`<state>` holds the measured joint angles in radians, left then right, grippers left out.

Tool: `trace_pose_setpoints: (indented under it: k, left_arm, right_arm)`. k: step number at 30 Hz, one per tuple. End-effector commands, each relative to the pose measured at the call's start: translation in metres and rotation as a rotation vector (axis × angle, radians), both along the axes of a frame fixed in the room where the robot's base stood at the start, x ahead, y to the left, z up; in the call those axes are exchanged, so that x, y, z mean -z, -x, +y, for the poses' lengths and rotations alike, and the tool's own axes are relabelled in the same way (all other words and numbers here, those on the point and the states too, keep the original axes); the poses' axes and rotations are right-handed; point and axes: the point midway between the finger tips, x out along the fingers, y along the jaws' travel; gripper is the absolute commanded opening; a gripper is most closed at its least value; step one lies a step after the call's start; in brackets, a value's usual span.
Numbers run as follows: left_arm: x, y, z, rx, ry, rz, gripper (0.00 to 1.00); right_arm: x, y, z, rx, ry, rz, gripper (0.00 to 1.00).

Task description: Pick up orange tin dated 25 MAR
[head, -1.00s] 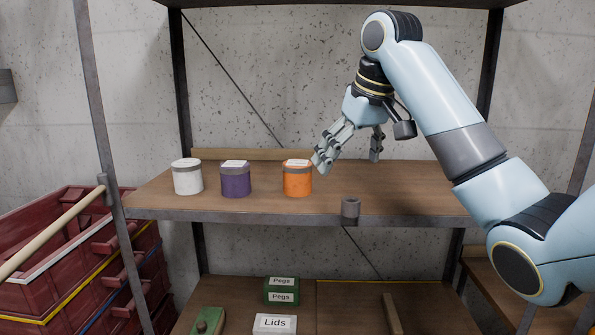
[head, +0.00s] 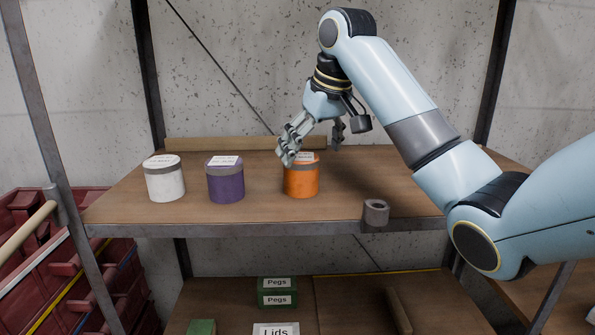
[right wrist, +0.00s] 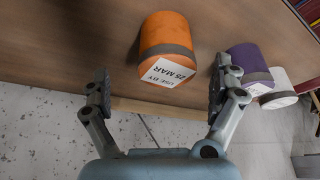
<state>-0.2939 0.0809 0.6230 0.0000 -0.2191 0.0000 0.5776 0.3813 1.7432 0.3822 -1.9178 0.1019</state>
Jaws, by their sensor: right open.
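The orange tin (head: 301,181) stands upright on the wooden shelf, with a grey band near its top. In the right wrist view the orange tin (right wrist: 163,42) shows a white label reading "USE BY 25 MAR" on its lid. My right gripper (head: 313,146) is open, its fingers at the height of the tin's top; one finger overlaps the lid in the head view. In the right wrist view my right gripper (right wrist: 160,92) has its fingers spread wide, with the tin ahead between and beyond their tips, apart from them. My left gripper is not in view.
A purple tin (head: 225,182) and a white tin (head: 165,182) stand left of the orange tin. A grey ring-shaped piece (head: 375,212) sits at the shelf's front edge. A wooden strip (head: 220,144) lies along the back. The shelf's right part is clear. Posts flank the shelf.

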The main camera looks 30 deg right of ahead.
Motion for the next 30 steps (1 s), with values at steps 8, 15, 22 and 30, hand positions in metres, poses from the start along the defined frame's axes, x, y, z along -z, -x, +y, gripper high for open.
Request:
trace_pose_setpoints:
  k: [8, 15, 22, 30]
  left_arm:
    - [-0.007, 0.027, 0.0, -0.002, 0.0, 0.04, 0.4]
    - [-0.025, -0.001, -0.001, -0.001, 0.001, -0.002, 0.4]
    - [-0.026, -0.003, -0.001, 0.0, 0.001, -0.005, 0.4]
    - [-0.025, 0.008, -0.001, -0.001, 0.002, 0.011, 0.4]
  right_arm:
    - [0.025, -0.01, 0.002, 0.0, -0.001, 0.002, 0.95]
    - [0.058, -0.023, 0.007, 0.001, -0.001, 0.002, 0.95]
    - [0.069, -0.028, 0.007, -0.001, 0.0, -0.002, 0.95]
    - [0.069, -0.027, 0.007, 0.0, 0.0, -0.001, 0.74]
